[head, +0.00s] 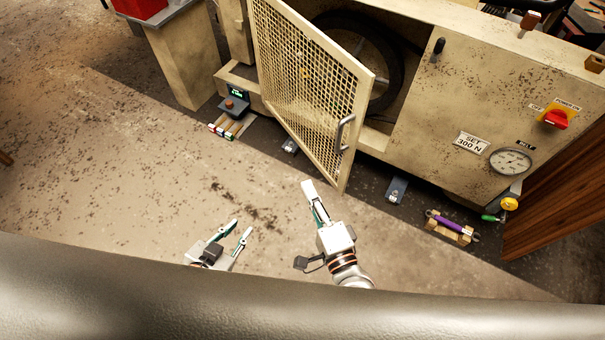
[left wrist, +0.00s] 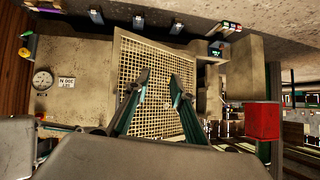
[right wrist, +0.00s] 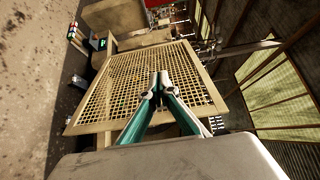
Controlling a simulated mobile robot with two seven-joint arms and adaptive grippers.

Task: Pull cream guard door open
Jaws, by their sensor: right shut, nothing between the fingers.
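The cream guard door (head: 310,80), a mesh panel in a cream frame, stands swung out from the machine, with the wheel opening showing behind it. Its metal handle (head: 345,132) is on the right edge of the frame. The door also fills the middle of the left wrist view (left wrist: 157,65) and the right wrist view (right wrist: 125,85). My right gripper (head: 308,188) is shut and empty, just below the door's lower right corner and apart from the handle. My left gripper (head: 241,228) is open and empty, lower and further left, clear of the door.
The machine body (head: 450,100) has a red and yellow switch (head: 556,119) and a gauge (head: 510,161). A purple tool (head: 450,224) lies on a small wooden stand to the right. A small device with a display (head: 236,103) stands left of the door. The floor at left is clear.

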